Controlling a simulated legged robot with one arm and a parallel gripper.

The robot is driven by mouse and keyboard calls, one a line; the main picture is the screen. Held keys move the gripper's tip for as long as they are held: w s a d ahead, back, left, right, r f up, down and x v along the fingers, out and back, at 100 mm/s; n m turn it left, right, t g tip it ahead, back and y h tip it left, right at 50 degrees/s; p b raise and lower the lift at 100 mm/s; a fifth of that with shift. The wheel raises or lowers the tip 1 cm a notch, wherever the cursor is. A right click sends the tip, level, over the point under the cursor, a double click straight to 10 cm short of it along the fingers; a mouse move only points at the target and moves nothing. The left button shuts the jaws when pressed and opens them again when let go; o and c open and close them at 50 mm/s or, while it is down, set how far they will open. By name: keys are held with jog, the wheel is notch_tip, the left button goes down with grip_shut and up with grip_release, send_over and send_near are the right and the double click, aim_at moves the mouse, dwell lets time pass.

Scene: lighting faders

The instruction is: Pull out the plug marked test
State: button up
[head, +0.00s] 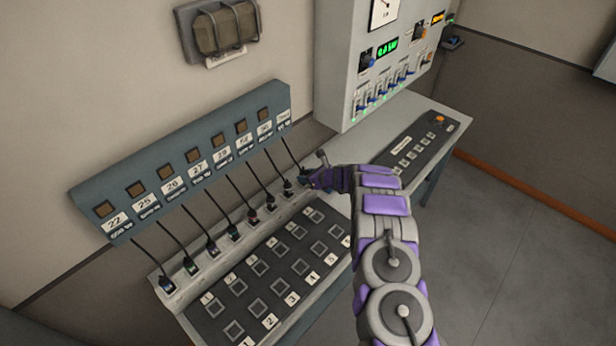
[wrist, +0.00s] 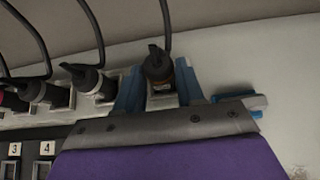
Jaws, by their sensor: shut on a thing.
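The plug at the right end of the row (head: 303,171) is black with a dark cable rising to the panel. It hangs under the rightmost label (head: 283,116), whose lettering is too small to read surely. My gripper (head: 311,179) reaches it from the right. In the wrist view the blue fingers of my gripper (wrist: 159,88) stand on both sides of this black plug (wrist: 157,64), shut on it. The fingers and palm hide its lower end, so I cannot tell how deep it sits in its socket.
A neighbouring plug (wrist: 83,76) sits close on the left, with several more along the ledge. A numbered button panel (head: 268,280) lies in front. A grey cabinet with faders (head: 345,90) and a desk with a control strip (head: 425,140) stand to the right.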

jog(key=shift+w+r, duration=0.1)
jog(key=shift+r, duration=0.1)
jog(key=shift+w+r, duration=0.1)
jog(key=shift+r, duration=0.05)
jog(key=shift+a+r, duration=0.1)
jog(key=shift+r, duration=0.15)
jog(key=shift+r+p, duration=0.5)
jog(key=shift+r, duration=1.4)
jog(key=shift+r, duration=0.1)
